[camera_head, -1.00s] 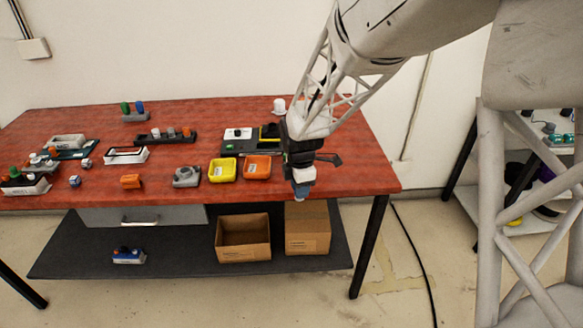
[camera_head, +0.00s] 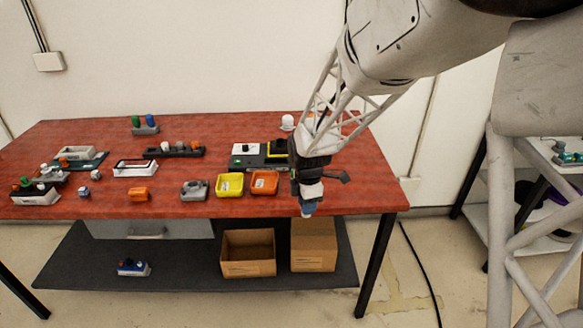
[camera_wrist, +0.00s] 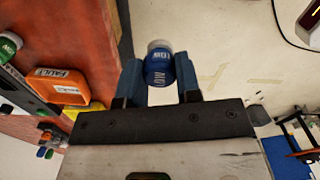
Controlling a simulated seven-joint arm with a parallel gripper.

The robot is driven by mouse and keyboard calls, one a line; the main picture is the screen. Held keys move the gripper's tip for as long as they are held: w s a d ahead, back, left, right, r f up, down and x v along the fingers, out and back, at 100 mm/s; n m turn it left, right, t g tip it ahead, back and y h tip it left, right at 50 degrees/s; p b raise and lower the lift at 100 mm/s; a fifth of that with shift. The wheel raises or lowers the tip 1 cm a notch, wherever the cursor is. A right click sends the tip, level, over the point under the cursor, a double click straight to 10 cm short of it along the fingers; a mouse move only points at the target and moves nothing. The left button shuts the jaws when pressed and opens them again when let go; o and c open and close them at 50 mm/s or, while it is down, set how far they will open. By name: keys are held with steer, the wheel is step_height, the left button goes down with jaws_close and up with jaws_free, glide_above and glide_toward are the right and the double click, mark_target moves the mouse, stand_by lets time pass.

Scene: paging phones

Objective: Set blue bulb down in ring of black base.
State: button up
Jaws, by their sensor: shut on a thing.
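The blue bulb (camera_wrist: 158,70), with a pale cap at one end and white lettering, is held between the two fingers of my gripper (camera_wrist: 160,84) in the wrist view. In the head view my gripper (camera_head: 307,199) hangs at the table's front edge, right of the orange tray, with the bulb's blue (camera_head: 306,211) showing beneath it. A long black base (camera_head: 170,153) with white and orange pieces stands at the back middle. A dark base (camera_head: 247,163) with a white block and green light stands behind the trays, partly hidden by my arm. I cannot tell which carries the ring.
A yellow tray (camera_head: 230,185) and an orange tray (camera_head: 264,183) lie left of my gripper. A grey fixture (camera_head: 194,190) and an orange block (camera_head: 138,194) sit farther left. Cardboard boxes (camera_head: 248,253) stand on the lower shelf. The red table (camera_head: 330,185) has some free room at right.

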steer(key=w+a+r, duration=0.2)
steer(key=w, duration=0.7)
steer(key=w+a+r, duration=0.1)
steer(key=w+r, duration=0.1)
steer(key=w, duration=0.8)
glide_toward(280, 145)
steer(key=w, duration=0.1)
steer(key=shift+w+d+f, duration=0.1)
steer(key=shift+w+f, duration=0.3)
steer(key=shift+w, duration=0.05)
steer(key=shift+f, duration=0.2)
steer(key=shift+f, duration=1.05)
steer(key=shift+f, duration=1.3)
stand_by(2.1)
